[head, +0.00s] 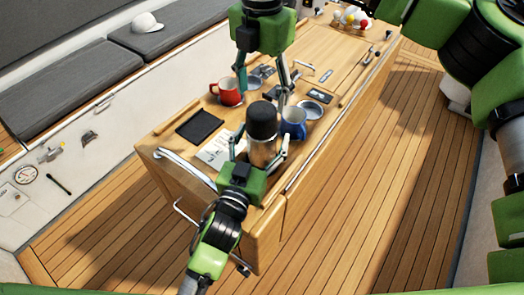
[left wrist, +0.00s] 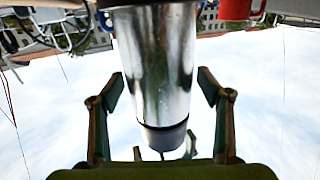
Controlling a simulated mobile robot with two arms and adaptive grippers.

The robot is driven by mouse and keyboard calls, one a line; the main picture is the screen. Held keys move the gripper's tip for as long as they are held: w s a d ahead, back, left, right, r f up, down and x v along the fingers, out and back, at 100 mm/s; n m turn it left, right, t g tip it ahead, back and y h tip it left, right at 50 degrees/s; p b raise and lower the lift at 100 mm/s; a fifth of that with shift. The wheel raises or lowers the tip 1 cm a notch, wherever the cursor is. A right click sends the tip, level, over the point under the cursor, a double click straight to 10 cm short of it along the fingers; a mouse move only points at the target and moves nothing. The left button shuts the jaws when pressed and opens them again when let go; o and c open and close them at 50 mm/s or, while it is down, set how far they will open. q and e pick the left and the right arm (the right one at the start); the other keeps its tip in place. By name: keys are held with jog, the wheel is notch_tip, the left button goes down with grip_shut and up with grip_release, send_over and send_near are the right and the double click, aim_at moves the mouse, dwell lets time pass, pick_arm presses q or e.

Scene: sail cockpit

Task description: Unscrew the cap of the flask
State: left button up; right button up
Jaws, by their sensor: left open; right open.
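The flask has a steel body (head: 262,152) and a black cap (head: 262,118), and stands upright on the wooden table. In the left wrist view its shiny body (left wrist: 160,65) appears upside down, with the dark cap (left wrist: 165,137) toward the bottom. My left gripper (head: 260,147) is open around the body, a finger on each side; in the left wrist view (left wrist: 160,90) gaps show between the fingers and the steel. My right gripper (head: 262,92) is open and points down above the cap, fingers spread wider than it.
A red mug (head: 226,92) stands left of the flask and a blue mug (head: 294,124) close to its right. A black tray (head: 200,126) and a printed sheet (head: 216,149) lie to the left.

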aim_at(262, 109)
pick_arm(q)
jog(key=shift+s, duration=0.1)
grip_shut()
pick_arm(e)
jog(key=shift+s, duration=0.1)
jog(key=m, duration=0.4)
jog(key=shift+a, duration=0.1)
jog(key=m, duration=0.4)
jog(key=shift+m, duration=0.3)
jog(key=shift+f, duration=0.1)
notch_tip(262, 109, down, 8)
jog(key=shift+r, duration=0.15)
